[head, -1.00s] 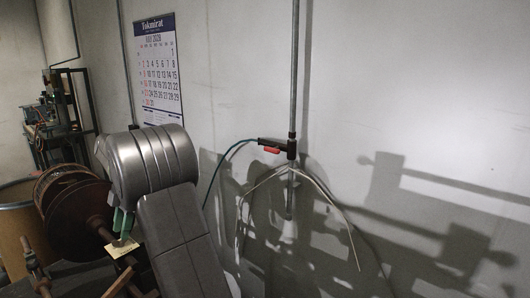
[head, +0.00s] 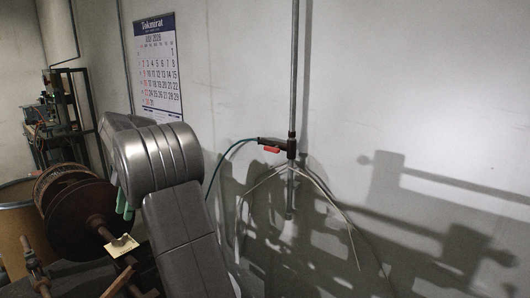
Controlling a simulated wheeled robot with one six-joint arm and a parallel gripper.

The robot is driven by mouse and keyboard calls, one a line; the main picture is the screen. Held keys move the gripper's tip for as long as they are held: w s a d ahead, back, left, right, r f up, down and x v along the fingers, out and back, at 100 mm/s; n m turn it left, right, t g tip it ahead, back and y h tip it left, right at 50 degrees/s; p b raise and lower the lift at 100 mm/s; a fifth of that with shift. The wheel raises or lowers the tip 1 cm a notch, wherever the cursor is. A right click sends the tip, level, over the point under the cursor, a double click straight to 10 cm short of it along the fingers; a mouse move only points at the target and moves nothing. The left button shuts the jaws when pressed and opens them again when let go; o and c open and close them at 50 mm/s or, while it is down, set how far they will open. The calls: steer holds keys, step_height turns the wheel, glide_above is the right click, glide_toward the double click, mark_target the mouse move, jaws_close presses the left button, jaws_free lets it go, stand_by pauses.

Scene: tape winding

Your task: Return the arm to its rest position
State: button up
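My arm's grey links stand in the lower left middle of the head view, in front of the winding machine. Part of a green gripper finger (head: 124,205) shows at the left edge of my arm. The rest of my gripper is hidden behind the arm links, so its opening does not show. The rusty reel (head: 75,215) is to the left of my gripper, on a shaft that runs down to the right. A pale yellow note or tag (head: 121,245) is on the shaft, below my gripper and apart from it.
A round brown drum (head: 14,233) stands at the far left. A dark rack with equipment (head: 62,115) is behind it. A vertical pipe (head: 293,90) with a red-handled valve (head: 273,147) and hoses runs along the wall. A calendar (head: 158,65) hangs there. The wall side at right is free.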

mark_target(120, 237)
steer(key=x, duration=0.7)
steer(key=shift+s+f, duration=0.1)
steer(key=shift+f, duration=0.25)
steer(key=m+t, duration=0.1)
steer(key=m, duration=0.1)
steer(key=m+y+b, duration=0.1)
steer(key=m, duration=0.2)
steer(key=shift+s+d+t, duration=0.1)
steer(key=shift+s+t, duration=0.05)
steer(key=shift+t, duration=0.25)
steer(key=m+t+b, duration=0.1)
steer(key=m, duration=0.1)
steer(key=m+t, duration=0.1)
steer(key=m, duration=0.2)
steer(key=shift+s+r+m+y+b, duration=0.1)
steer(key=shift+m+y+b, duration=0.2)
steer(key=shift+y+b, duration=0.1)
steer(key=shift+d, duration=0.1)
